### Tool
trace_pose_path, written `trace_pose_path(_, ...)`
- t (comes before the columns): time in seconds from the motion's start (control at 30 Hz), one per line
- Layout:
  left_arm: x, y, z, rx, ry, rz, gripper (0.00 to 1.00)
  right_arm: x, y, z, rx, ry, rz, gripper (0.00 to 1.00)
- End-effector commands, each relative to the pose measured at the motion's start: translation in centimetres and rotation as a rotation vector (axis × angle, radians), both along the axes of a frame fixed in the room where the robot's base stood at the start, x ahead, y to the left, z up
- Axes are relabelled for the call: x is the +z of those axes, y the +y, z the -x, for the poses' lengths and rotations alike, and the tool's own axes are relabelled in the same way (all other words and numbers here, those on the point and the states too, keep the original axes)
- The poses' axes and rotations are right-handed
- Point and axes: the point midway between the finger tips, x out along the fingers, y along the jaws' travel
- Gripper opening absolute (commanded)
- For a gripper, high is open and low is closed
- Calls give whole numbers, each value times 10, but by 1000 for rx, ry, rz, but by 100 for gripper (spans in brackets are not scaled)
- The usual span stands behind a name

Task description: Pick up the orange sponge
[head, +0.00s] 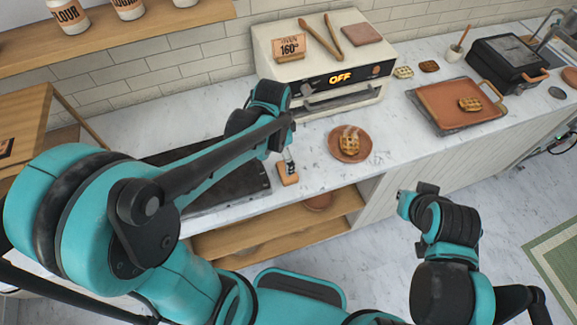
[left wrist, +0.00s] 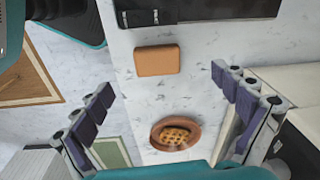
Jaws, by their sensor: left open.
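The orange sponge (head: 288,180) is a small block lying on the white marble counter, close to its front edge. It also shows whole in the left wrist view (left wrist: 157,60), lying flat. My left gripper (head: 289,163) is above and close to the sponge in the head view and covers part of its surroundings. In the left wrist view my left gripper (left wrist: 163,88) has its fingers spread wide, with nothing between them. The sponge appears beyond the fingertips, apart from them. My right arm shows at the right of the head view, but I see no right fingers.
A round terracotta plate (head: 334,155) with a waffle (head: 349,144) is right of the sponge. A dark griddle or tray (head: 230,187) is on its left. A white oven (head: 325,65) stands behind. A terracotta tray (head: 437,94) lies farther right. Wooden shelves (head: 235,242) are below the counter.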

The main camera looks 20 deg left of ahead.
Motion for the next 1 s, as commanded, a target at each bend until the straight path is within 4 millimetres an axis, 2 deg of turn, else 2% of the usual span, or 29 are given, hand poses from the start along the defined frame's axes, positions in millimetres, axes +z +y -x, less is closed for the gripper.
trace_pose_path(0.03,-2,-2,-5,-40,25,-5,97,7,0,0,0,0,0,0)
trace_pose_path(0.23,-16,-6,-11,-139,87,-12,97,11,0,0,0,0,0,0)
trace_pose_path(0.57,-55,-11,-14,-152,93,-13,97,-1,0,0,0,0,0,0)
trace_pose_path(0.7,-77,-20,-17,-151,93,-13,97,-9,0,0,0,0,0,0)
trace_pose_path(0.8,-89,-19,-17,-149,93,-14,97,-13,0,0,0,0,0,0)
trace_pose_path(1.0,-95,-19,-16,-148,93,-13,97,-13,0,0,0,0,0,0)
